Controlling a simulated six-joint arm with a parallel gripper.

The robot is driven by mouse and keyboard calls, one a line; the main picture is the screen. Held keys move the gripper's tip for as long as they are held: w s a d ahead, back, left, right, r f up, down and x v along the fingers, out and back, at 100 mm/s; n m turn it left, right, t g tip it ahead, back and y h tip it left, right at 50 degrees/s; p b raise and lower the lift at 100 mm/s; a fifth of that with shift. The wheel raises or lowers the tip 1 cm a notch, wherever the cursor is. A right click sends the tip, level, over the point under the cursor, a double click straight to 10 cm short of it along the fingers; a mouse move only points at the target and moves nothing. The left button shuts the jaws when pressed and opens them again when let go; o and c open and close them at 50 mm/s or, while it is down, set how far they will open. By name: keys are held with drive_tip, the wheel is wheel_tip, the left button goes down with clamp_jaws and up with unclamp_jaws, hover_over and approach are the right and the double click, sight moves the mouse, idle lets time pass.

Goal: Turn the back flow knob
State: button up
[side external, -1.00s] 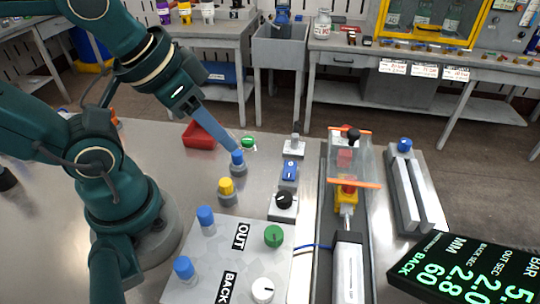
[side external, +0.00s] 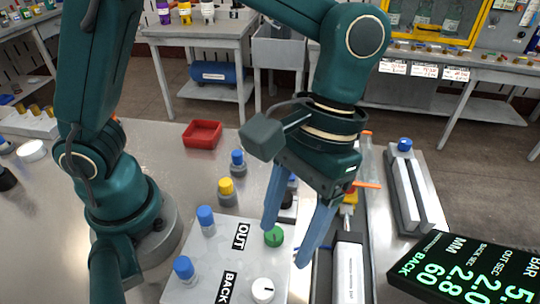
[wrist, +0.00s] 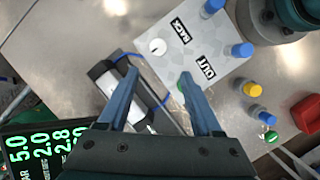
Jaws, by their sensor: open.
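The white knob (side external: 263,290) sits beside the BACK label (side external: 228,287) at the front of the grey panel (side external: 205,262). In the wrist view the white knob (wrist: 158,46) lies ahead of the fingertips. The green knob (side external: 273,236) sits beside the OUT label (side external: 241,236); the left finger partly overlaps it in the side view. My gripper (side external: 286,241) is open and empty, fingers pointing down near the panel's right edge. It also shows in the wrist view (wrist: 159,74), with the green knob (wrist: 183,82) near its right fingertip. Contact cannot be told.
Blue knobs (side external: 184,268) stand on the panel's left side. A cylinder (side external: 348,270) lies right of the panel, with a blue hose between. The lit display (side external: 468,270) stands at front right. A yellow button (side external: 226,188) and a red tray (side external: 202,134) are behind.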

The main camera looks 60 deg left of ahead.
sight(263, 288)
drive_tip(key=s+f, duration=0.1)
drive_tip(key=s+d+f+m+g+y, duration=0.1)
drive_tip(key=f, duration=0.1)
drive_tip(key=shift+d, duration=0.15)
drive_tip(key=shift+x, duration=2.4)
clamp_jaws()
drive_tip(key=shift+m, duration=0.4)
drive_tip(key=shift+d+m+t+y, duration=0.15)
drive_tip(key=shift+m+y, duration=0.4)
drive_tip(key=shift+m, duration=0.75)
drive_tip(key=shift+m+t+y, duration=0.25)
drive_tip(key=shift+m+y, duration=0.3)
drive_tip(key=shift+m, duration=0.75)
